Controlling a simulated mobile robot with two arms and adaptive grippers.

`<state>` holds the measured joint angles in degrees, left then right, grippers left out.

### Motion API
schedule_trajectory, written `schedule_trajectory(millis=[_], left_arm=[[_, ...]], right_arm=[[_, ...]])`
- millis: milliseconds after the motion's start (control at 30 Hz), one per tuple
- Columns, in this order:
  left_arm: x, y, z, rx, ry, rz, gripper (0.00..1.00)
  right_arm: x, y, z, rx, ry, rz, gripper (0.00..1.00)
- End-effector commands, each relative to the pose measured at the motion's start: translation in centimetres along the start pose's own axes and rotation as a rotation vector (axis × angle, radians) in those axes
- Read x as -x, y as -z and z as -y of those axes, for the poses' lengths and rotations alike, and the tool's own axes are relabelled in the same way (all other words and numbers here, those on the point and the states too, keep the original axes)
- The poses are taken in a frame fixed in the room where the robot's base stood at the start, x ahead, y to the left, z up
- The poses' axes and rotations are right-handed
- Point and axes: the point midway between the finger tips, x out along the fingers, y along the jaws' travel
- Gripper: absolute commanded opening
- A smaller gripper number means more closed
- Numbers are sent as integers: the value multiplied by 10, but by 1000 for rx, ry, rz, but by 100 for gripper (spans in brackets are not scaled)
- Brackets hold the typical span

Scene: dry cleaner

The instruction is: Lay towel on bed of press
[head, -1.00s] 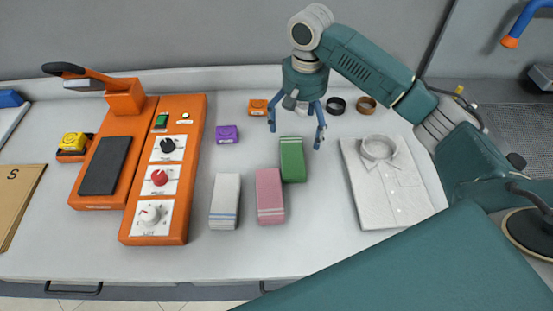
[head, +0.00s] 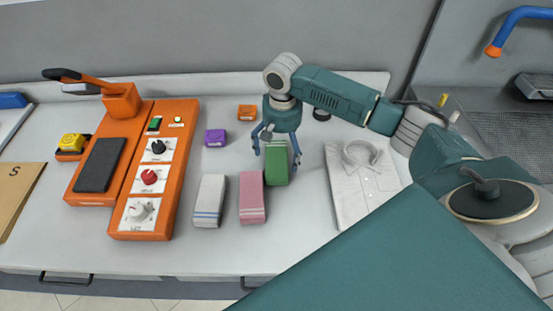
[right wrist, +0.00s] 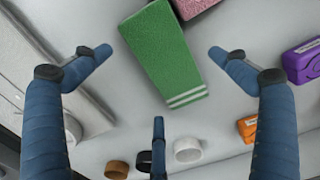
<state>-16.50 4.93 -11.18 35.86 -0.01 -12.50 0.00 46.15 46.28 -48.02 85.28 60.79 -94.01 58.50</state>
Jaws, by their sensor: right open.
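The orange press (head: 185,125) stands at the left of the counter, with a dark flat bed (head: 100,165) and a raised lever arm (head: 90,80) behind it. Three folded towels lie right of it: a white one with blue stripes (head: 209,200), a pink one (head: 252,198) and a green one (head: 277,172). My right gripper (head: 277,158) is open and empty over the far part of the green towel. In the right wrist view the green towel (right wrist: 163,50) lies between the spread fingers, apart from them. My left gripper is out of view.
Purple (head: 215,137) and orange (head: 247,112) small boxes lie behind the towels. A yellow item (head: 72,142) sits left of the press. A brown envelope (head: 15,195) lies at far left.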

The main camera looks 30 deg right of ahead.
Motion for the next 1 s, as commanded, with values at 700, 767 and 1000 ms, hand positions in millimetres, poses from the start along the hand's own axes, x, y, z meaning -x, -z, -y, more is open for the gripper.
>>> schedule_trajectory(millis=[700, 767, 1000], left_arm=[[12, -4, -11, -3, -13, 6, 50], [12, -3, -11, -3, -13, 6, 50], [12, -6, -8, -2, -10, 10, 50]], right_arm=[[-34, 1, 0, 1, 0, 0, 57], [-34, 1, 0, 1, -1, 0, 48], [-34, 1, 0, 0, -1, 0, 44]])
